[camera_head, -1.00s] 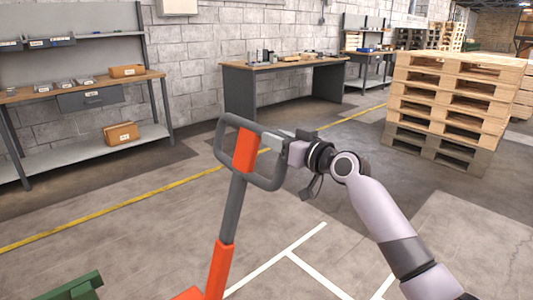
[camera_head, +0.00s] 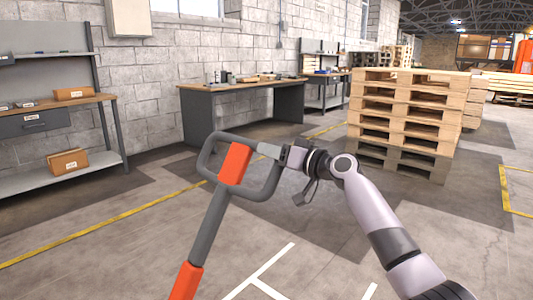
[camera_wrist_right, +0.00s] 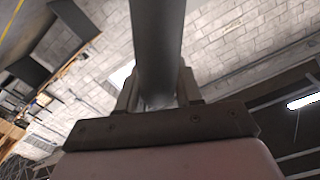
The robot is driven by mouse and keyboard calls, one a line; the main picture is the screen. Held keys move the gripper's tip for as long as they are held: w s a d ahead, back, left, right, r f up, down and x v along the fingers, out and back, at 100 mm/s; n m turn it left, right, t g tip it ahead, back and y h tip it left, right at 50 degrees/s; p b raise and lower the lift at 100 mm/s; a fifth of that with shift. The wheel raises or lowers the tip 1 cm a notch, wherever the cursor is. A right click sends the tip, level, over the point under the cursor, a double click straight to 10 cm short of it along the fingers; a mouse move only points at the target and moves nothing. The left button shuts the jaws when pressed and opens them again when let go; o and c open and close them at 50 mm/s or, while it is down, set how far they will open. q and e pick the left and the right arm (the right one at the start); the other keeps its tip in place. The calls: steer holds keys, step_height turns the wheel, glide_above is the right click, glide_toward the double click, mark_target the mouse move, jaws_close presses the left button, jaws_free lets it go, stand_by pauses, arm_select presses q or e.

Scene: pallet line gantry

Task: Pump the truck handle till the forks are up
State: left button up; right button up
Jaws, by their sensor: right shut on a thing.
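The truck handle (camera_head: 208,225) is a grey and orange bar with a grey loop grip at its top, leaning to the right in the head view. My right gripper (camera_head: 272,152) is shut on the right side of the loop. In the right wrist view the grey tube of the loop (camera_wrist_right: 158,45) runs between the two fingers of my right gripper (camera_wrist_right: 158,92). The truck's forks are out of view. My left gripper is not in view.
A stack of wooden pallets (camera_head: 408,112) stands at the right. A workbench (camera_head: 240,112) with small items and a shelf unit (camera_head: 60,181) with cardboard boxes stand along the block wall. The floor around the handle is clear, with yellow and white lines.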

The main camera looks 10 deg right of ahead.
steer(key=shift+w+d, duration=0.1)
steer(key=shift+d, duration=0.1)
steer(key=o, duration=0.9)
steer(key=shift+f, duration=0.1)
steer(key=shift+p+v, duration=0.6)
steer(key=shift+v, duration=7.1)
